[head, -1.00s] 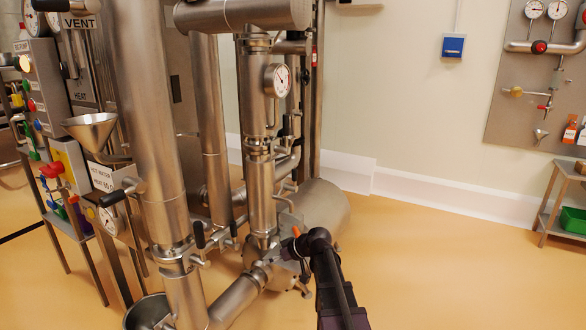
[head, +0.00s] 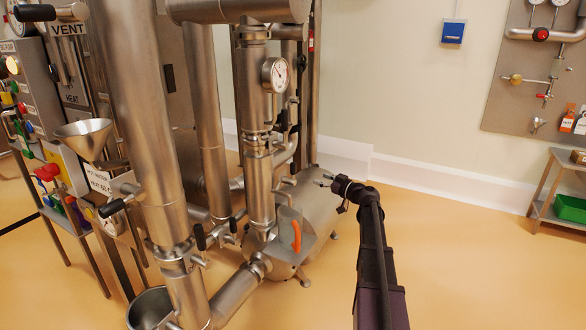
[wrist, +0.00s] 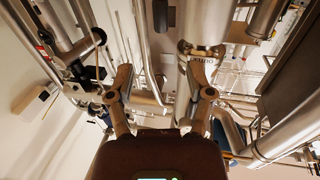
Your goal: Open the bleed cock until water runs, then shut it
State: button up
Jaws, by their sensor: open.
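My gripper (head: 325,180) is open and empty, in the air in front of the horizontal steel tank (head: 312,205). In the wrist view its two fingers (wrist: 160,75) stand apart with nothing between them. No readable label marks the bleed cock. An orange handle (head: 296,235) stands roughly upright at the tank's near end, below and left of my gripper and apart from it. A small red lever (head: 544,96) is on the wall panel, above a small funnel (head: 537,124). No running water is visible.
Steel columns (head: 160,130) and pipes with black-handled valves (head: 200,236) crowd the left. A labelled control stand (head: 40,110) is at far left. The wall panel (head: 515,50) and a low shelf table (head: 548,190) are at right. The floor (head: 460,260) between is clear.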

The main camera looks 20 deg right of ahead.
aim_at(295, 169)
jog(key=x, duration=1.4)
jog(key=shift+s, duration=0.1)
grip_shut()
